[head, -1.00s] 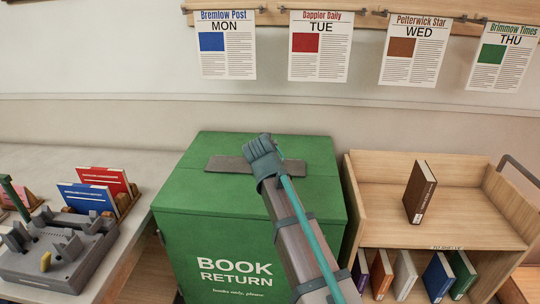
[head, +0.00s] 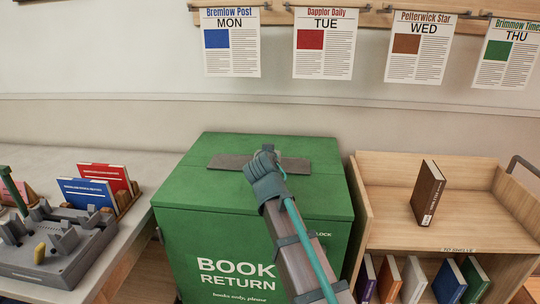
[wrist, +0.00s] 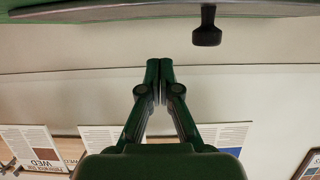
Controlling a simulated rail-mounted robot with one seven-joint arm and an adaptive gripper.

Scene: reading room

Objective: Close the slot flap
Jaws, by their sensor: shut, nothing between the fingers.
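The green book return box (head: 189,245) stands in the middle of the head view. Its grey slot flap (head: 230,162) shows as a long plate on the box top; I cannot tell whether it lies fully flat. My arm's wrist covers part of the flap and hides the fingers there. In the wrist view, my gripper (wrist: 159,66) has its two green fingers together and empty. A green surface with a grey edge (wrist: 110,16) crosses the top of that view. A dark knob (wrist: 207,36) sticks out from it, right of the fingertips and apart from them.
A desk with a grey device (head: 55,250) and books in a rack (head: 105,185) is at left. A wooden shelf cart (head: 470,225) with several books is close at right. Newspapers (head: 325,45) hang on the wall behind.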

